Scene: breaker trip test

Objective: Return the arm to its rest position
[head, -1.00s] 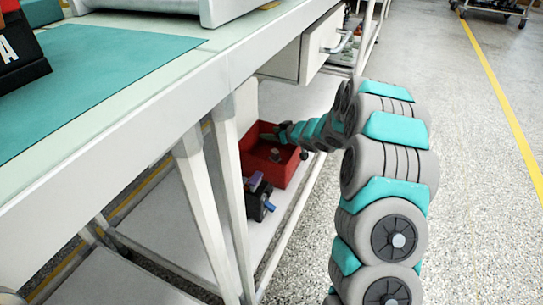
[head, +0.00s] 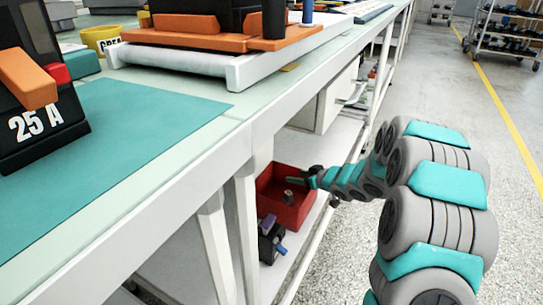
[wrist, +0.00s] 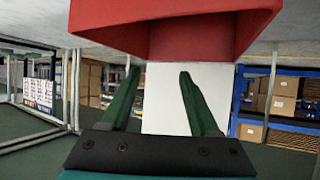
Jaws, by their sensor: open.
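My arm reaches under the workbench to the red bin (head: 300,212) on the lower shelf in the head view. My gripper (head: 306,178) is small there, at the bin's upper edge, and its fingers are hard to make out. In the wrist view my gripper (wrist: 157,74) has two green fingers spread apart with nothing between them. The red bin (wrist: 170,12) fills the top of that view, beyond the fingers. A small grey object (head: 289,194) shows inside the bin in the head view.
The workbench edge (head: 180,165) and its legs (head: 247,225) stand left of my arm. An open drawer (head: 338,100) hangs under the top. A dark device with a blue part (head: 270,240) sits beside the bin. A 25 A breaker (head: 40,100) stands on the teal mat (head: 140,120).

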